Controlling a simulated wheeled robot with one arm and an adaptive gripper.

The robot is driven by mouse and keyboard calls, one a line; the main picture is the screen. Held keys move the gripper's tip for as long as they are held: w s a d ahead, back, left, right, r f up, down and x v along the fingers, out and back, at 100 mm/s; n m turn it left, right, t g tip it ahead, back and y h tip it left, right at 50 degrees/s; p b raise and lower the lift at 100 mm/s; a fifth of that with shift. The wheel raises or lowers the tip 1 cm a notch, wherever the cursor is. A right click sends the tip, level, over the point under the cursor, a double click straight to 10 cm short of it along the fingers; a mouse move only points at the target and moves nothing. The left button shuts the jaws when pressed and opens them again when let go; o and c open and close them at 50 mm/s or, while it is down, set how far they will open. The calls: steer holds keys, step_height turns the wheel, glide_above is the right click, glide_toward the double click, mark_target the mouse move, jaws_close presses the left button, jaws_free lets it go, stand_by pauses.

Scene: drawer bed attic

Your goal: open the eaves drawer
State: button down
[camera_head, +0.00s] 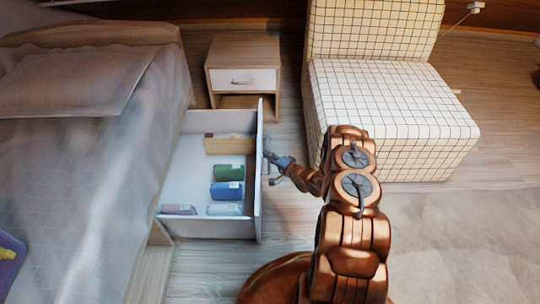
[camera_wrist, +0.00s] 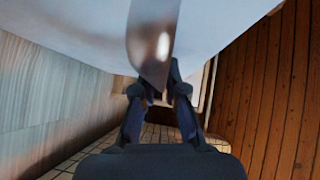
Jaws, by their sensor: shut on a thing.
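The eaves drawer (camera_head: 259,190) is under the bed at the left and stands pulled well out, so its inside shows from above. Inside lie a green item, a blue item, a pale item, a pinkish item and a wooden box. My gripper (camera_head: 269,166) is at the outer side of the drawer front, around its middle. In the wrist view my gripper (camera_wrist: 158,92) has its fingers closed around a shiny metal handle (camera_wrist: 150,50) on the white drawer front (camera_wrist: 80,25). The handle is mostly hidden in the head view.
The bed (camera_head: 80,140) lies along the left. A small nightstand (camera_head: 243,60) stands behind the drawer. A checked armchair (camera_head: 395,105) stands at the back right. A pale rug (camera_head: 460,240) covers the floor at the right. Bare floor shows between drawer and chair.

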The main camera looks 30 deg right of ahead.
steer(key=c, duration=1.5)
jaws_free()
steer(key=v, duration=1.2)
